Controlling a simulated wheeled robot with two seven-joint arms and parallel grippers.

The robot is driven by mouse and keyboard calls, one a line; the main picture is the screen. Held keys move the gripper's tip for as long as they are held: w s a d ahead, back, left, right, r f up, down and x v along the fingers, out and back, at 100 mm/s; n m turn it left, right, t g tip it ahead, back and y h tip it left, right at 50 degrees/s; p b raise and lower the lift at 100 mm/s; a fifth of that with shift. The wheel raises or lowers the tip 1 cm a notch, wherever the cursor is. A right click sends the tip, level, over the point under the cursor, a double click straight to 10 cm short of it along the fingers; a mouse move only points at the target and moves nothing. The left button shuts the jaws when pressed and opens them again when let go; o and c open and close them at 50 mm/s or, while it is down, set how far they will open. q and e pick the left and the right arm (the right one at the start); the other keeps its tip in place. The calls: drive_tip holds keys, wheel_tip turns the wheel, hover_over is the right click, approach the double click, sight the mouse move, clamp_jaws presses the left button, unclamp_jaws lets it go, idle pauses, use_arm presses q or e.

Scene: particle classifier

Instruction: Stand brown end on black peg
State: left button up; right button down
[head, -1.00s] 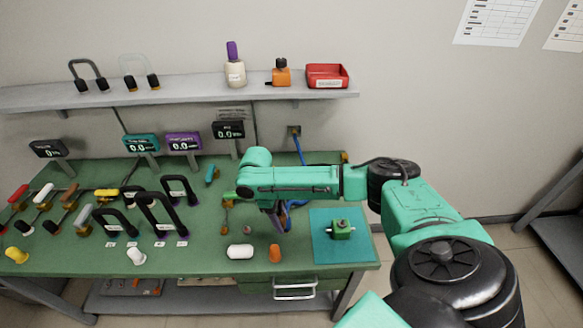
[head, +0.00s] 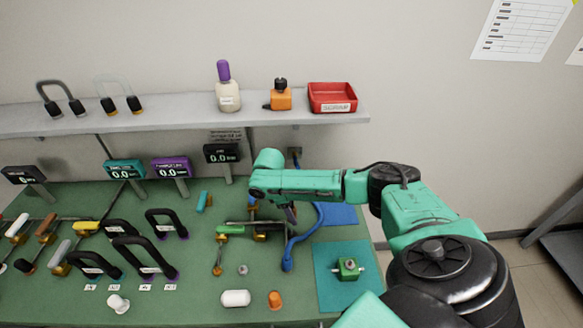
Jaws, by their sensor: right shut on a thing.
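My right arm reaches in from the right over the bench. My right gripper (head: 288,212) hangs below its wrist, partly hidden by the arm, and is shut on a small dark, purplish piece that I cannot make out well. It is just above and behind the green bar (head: 238,228). A brown-handled piece (head: 46,228) lies among coloured bars at the left. A black end (head: 24,266) shows near it; I cannot tell whether it is the peg. My left gripper is out of view.
A teal mat (head: 325,288) with a green block (head: 347,268) lies to the right. A white cylinder (head: 235,298) and an orange piece (head: 275,299) stand in front. Several black handles (head: 140,255) crowd the left.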

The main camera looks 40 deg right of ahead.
drive_tip(key=f+b, duration=0.1)
drive_tip(key=f, duration=0.2)
drive_tip(key=f+b, duration=0.1)
drive_tip(key=shift+w+d+f+b, duration=0.15)
drive_tip(key=shift+w+d+b, duration=0.2)
drive_tip(key=shift+w, duration=0.05)
drive_tip(key=shift+a+f, duration=0.15)
drive_tip(key=shift+f, duration=0.25)
drive_tip(key=shift+s+f+b, duration=0.1)
drive_tip(key=shift+f+b, duration=0.15)
drive_tip(key=shift+b, duration=0.2)
drive_tip(key=shift+f, duration=0.3)
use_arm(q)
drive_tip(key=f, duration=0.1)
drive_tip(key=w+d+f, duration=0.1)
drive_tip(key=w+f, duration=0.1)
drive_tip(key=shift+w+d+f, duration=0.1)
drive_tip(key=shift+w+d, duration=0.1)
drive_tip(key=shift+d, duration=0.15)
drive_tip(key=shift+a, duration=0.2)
use_arm(e)
drive_tip(key=shift+r, duration=0.1)
use_arm(q)
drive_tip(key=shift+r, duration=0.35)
drive_tip(key=shift+p, duration=0.3)
